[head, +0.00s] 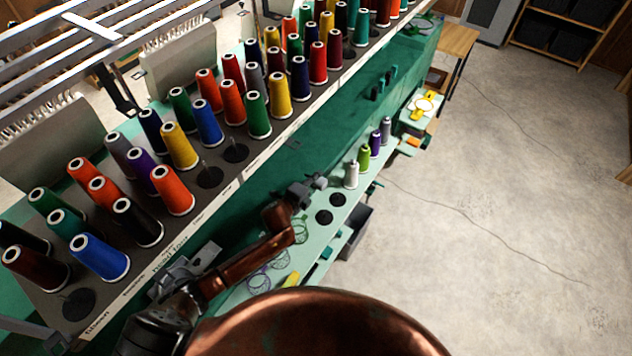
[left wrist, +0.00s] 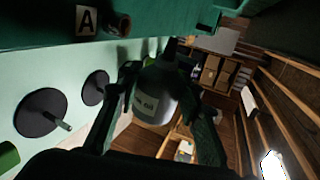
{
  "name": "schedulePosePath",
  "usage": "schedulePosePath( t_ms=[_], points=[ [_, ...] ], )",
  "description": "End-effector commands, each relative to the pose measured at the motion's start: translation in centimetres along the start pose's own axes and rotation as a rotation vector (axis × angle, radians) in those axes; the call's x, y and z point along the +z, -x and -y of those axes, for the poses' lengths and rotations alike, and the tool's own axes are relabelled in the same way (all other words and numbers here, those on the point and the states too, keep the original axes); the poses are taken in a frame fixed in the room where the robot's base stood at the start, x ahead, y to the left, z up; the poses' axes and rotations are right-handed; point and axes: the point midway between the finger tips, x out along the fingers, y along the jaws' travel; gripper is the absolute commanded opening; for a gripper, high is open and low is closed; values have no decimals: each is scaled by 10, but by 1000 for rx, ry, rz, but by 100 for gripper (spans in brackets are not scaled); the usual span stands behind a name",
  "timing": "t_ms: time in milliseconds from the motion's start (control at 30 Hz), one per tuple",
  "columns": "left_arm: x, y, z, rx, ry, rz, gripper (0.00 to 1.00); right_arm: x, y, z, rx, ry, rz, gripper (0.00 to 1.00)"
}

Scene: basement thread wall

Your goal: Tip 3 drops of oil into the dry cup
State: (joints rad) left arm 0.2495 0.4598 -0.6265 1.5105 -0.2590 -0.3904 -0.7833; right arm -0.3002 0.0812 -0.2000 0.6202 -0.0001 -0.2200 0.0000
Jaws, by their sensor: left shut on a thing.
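My left gripper (head: 306,190) reaches over the pale green lower shelf in the head view. In the left wrist view its dark fingers (left wrist: 155,100) are closed around a grey oil bottle (left wrist: 158,90) with a white label. The bottle's dark nozzle points to the top of that picture; its true tilt is hard to tell. I cannot tell whether either is the dry cup. No drops show. My right gripper is out of view.
The lower shelf (head: 240,292) carries several thread cones (head: 351,174) and empty black discs (head: 323,216). A rack above holds many coloured cones (head: 170,188), close beside my left arm. The concrete floor (head: 500,220) at right is clear.

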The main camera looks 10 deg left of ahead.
Motion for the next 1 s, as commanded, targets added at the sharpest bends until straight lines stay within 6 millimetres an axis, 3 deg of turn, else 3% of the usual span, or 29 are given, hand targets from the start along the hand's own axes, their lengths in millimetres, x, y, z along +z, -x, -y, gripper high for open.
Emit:
schedulePosePath(
  t_ms=[200, 533, 1000],
  points=[
    [0, -2, -4, -2, -202, 82, 0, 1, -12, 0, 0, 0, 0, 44],
    [-1, -1, -1, -3, -223, 91, 0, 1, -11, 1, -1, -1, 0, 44],
    [-48, 8, 18, -7, -489, 199, 0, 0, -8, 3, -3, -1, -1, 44]
  ],
)
